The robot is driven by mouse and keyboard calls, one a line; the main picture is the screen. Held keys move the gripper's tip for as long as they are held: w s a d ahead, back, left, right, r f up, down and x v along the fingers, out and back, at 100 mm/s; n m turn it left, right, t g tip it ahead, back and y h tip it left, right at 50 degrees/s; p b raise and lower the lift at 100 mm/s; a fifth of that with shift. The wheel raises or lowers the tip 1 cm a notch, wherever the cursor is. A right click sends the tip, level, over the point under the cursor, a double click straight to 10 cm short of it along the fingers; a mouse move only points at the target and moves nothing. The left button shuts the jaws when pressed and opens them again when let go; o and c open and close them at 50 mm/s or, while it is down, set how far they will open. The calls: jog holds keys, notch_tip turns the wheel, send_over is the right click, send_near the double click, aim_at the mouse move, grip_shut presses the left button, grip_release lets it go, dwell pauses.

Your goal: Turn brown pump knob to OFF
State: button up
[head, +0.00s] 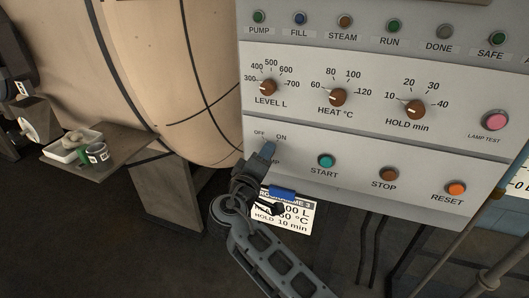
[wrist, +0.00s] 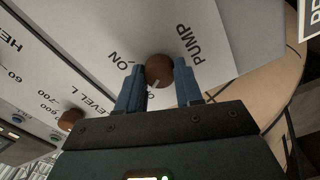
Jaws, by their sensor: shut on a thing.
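The brown pump knob (wrist: 159,69) is between the two blue fingers of my gripper (wrist: 160,84) in the wrist view, and the gripper is shut on it. Its white pointer mark faces down in that view, turned away from the ON label (wrist: 119,62). In the head view, my gripper (head: 268,150) covers the knob at the lower left of the grey panel. The OFF label (head: 259,132) and ON label (head: 281,138) show just above the fingers.
The START button (head: 325,160), STOP button (head: 389,174) and RESET button (head: 456,189) lie right of my gripper. The LEVEL knob (head: 268,87) is above it. A programme card (head: 297,216) hangs below the panel. A small shelf (head: 105,160) with a tray is at left.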

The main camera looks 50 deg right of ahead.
jog(key=shift+n, duration=0.6)
jog(key=shift+p, duration=0.3)
jog(key=o, duration=1)
jog(key=shift+o, duration=0.2)
jog(key=b+v, duration=0.1)
jog(key=v, duration=0.6)
jog(key=shift+a, duration=0.4)
jog(key=shift+s, duration=0.1)
